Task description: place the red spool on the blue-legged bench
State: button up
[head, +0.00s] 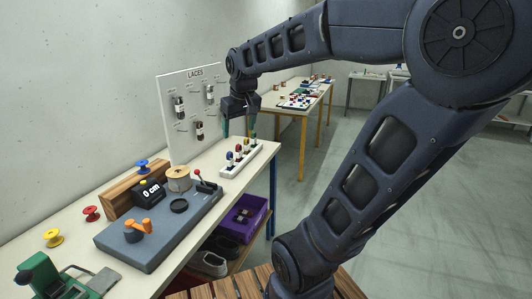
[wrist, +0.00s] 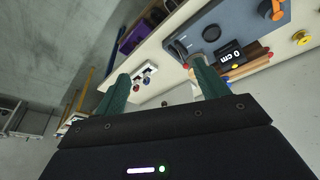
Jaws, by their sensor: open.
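The red spool (head: 91,213) is a small flanged reel resting on the pale top of the blue-legged bench (head: 78,243), between a yellow spool and a wooden block. One blue leg (head: 272,185) shows at the bench's far end. My gripper (head: 239,134) is above that far end, beside the LACES board and over a white rack, well away from the red spool. In the wrist view its two green fingers (wrist: 160,80) stand apart with nothing between them. A small red spot beside the wooden block in that view may be the red spool; I cannot tell.
The grey fixture (head: 160,225) fills the bench middle. The LACES board (head: 190,115) rises behind, and the white rack (head: 241,160) holds small coloured items. A blue spool (head: 142,165) and yellow spool (head: 53,238) stand nearby. A yellow-legged table (head: 303,150) is farther back. Floor at right is clear.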

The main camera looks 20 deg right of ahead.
jog(key=s+d+f+m, duration=0.1)
jog(key=s+d+f, duration=0.1)
jog(key=s, duration=0.3)
jog(key=s+d+f+m, duration=0.1)
jog(key=s+d+f, duration=0.1)
jog(key=s, duration=0.3)
jog(key=shift+s+d+f+m+t, duration=0.3)
jog(key=shift+d+f+t, duration=0.1)
jog(key=shift+f, duration=0.15)
dwell(0.4)
